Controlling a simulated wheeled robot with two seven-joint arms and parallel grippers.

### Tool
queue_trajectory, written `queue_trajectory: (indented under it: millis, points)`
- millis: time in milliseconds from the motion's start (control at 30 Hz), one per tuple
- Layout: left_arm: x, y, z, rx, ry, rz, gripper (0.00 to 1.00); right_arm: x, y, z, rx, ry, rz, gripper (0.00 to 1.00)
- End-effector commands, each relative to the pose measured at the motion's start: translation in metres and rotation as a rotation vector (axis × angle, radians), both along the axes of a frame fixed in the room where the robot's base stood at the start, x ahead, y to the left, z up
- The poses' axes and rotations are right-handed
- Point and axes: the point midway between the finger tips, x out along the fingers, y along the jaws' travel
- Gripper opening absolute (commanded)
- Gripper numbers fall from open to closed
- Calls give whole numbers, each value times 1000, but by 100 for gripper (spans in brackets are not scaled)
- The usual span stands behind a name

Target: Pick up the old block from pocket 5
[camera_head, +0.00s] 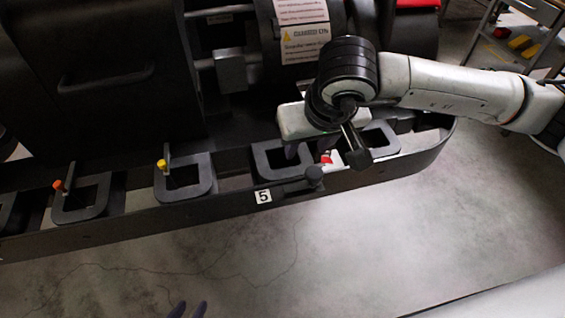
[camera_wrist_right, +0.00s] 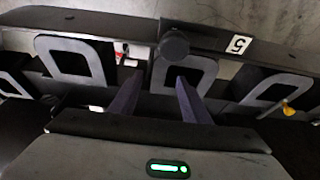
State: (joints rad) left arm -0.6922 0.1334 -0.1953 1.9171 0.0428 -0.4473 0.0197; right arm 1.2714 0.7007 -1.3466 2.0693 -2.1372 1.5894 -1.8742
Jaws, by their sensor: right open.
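Pocket 5 is a dark square frame (camera_head: 262,160) on the kart's side rail, beside a white "5" label (camera_head: 263,196). It also shows in the right wrist view (camera_wrist_right: 209,72), near the label (camera_wrist_right: 238,44). My right gripper (camera_head: 300,152) is over this pocket from above. In the right wrist view its two purple fingers (camera_wrist_right: 158,95) are spread apart with nothing seen held between them. I cannot make out the old block; the gripper covers much of the pocket in the head view.
A black round-ended lever (camera_head: 314,173) sits at the pocket's outer edge. Neighbouring pockets stand along the rail, with yellow (camera_head: 161,164) and orange (camera_head: 58,185) knobs to the left and a red piece (camera_head: 325,157) to the right. The floor in front is clear.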

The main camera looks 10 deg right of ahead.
Motion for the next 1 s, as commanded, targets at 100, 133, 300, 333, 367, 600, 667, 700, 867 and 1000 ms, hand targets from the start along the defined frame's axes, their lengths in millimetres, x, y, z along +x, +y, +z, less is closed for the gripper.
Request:
queue_trajectory:
  millis: [100,133,300,333,367,600,667,700,867,1000]
  points:
    - [0,1,7,-1,-3,2,31,4,-2,-17,-2,7,-2,43]
    - [1,1,8,-1,-4,4,31,6,-2,-21,-2,6,-1,43]
    - [1,3,9,-1,-7,7,31,14,-2,-40,0,3,-2,43]
    - [1,3,9,-1,-7,7,31,15,-2,-42,0,4,-2,43]
    - [1,3,9,-1,-7,7,31,15,-2,-43,-1,3,-1,43]
    - [5,4,9,1,-12,7,31,15,-2,-44,0,2,-1,40]
    - [6,4,9,1,-14,7,31,15,-2,-43,0,2,-1,29]
    - [6,4,10,1,-15,7,31,15,-2,-43,0,2,-1,23]
    - [7,4,10,2,-15,6,31,15,-2,-43,0,1,-1,0]
    - [6,4,10,2,-14,6,31,16,-2,-43,0,1,-1,0]
